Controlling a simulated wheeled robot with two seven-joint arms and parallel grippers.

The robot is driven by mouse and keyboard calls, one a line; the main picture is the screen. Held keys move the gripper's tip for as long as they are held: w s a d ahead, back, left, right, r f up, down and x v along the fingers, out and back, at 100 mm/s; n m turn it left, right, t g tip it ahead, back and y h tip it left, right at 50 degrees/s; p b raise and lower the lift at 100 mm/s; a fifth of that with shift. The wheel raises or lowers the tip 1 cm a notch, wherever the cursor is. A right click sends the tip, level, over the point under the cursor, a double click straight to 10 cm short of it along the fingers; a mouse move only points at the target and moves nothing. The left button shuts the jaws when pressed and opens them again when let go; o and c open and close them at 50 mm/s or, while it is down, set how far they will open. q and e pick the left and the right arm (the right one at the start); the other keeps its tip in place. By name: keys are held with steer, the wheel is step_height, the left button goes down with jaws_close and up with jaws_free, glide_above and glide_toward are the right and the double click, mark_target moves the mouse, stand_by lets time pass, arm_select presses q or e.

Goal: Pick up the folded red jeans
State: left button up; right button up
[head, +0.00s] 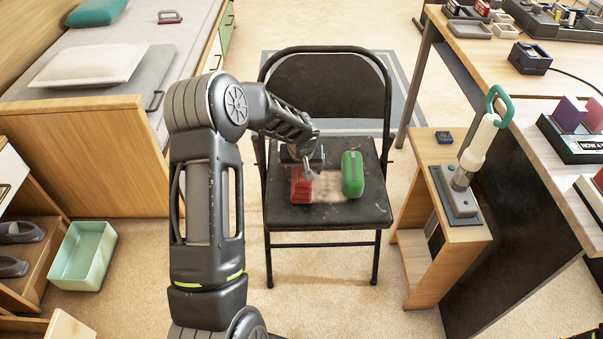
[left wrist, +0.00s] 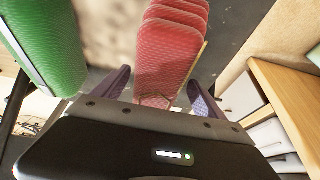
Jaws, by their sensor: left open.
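The folded red jeans (head: 302,186) lie on the seat of the black folding chair (head: 290,215), left of the middle. In the left wrist view they show as a stack of red textured layers (left wrist: 170,60). My left gripper (head: 312,172) is at the jeans, coming from above. In the left wrist view its two fingers (left wrist: 155,90) are open, one on each side of the near end of the red stack. I cannot tell whether either finger touches the cloth. My right gripper is not in view.
A green rounded case (head: 352,174) stands on the seat to the right of the jeans, with a pale blurred patch (head: 328,187) between them. The chair's backrest (head: 330,85) rises behind. A small wooden stand (head: 440,185) and desk are to the right.

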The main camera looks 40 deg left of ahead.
arm_select(q)
steer(key=shift+c, duration=0.3)
steer(key=shift+r, duration=0.1)
jaws_close()
stand_by(0.8)
